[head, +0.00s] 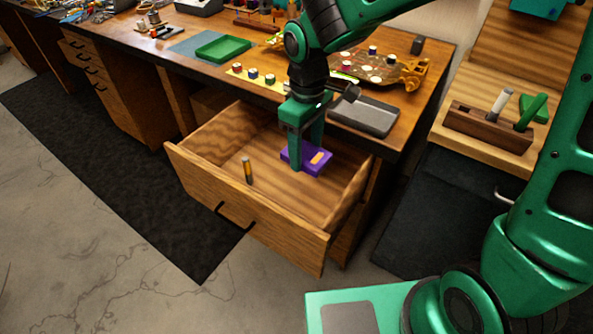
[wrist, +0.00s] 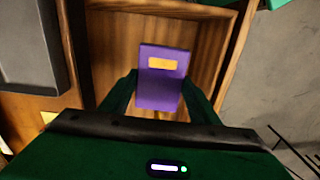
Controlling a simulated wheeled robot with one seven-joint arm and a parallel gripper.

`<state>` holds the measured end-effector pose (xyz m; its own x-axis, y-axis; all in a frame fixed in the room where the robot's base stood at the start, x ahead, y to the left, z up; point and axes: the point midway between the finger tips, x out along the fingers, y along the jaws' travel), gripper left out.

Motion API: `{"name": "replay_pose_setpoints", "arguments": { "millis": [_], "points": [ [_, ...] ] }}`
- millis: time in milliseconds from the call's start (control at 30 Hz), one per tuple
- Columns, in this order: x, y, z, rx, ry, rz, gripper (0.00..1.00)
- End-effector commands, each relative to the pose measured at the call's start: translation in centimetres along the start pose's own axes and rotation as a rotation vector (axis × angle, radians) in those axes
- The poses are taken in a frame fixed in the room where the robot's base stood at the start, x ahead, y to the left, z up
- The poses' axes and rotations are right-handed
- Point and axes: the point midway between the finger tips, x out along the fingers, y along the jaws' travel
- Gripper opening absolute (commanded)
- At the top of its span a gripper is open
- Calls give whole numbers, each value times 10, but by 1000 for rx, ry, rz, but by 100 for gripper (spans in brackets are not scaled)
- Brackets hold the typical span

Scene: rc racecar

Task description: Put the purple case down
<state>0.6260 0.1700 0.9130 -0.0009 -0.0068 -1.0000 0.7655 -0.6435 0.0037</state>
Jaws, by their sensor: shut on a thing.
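The purple case (head: 311,163) with an orange label is inside the open wooden drawer (head: 215,190), toward its right and back side. My gripper (head: 306,155) points down into the drawer and is shut on the case. In the wrist view the purple case (wrist: 161,80) sits between the two green fingers of my gripper (wrist: 160,92), with the drawer's wooden bottom behind it. I cannot tell whether the case touches the drawer bottom.
The desk top above holds a green tray (head: 222,48), a grey tray (head: 364,115) and a yellow car chassis (head: 385,67). The drawer's front middle is clear.

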Motion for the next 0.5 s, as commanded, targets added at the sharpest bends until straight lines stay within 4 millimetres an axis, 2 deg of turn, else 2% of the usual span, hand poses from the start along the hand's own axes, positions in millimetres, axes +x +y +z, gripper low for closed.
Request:
{"name": "replay_pose_setpoints", "arguments": {
  "millis": [33, 100, 300, 500],
  "points": [
    [19, -6, -3, -14, -6, -8, 28],
    [42, -9, -7, -24, -5, -11, 28],
    [100, -13, -9, -33, -1, -11, 28],
    [129, -14, -8, -36, 3, -7, 28]
  ]
}}
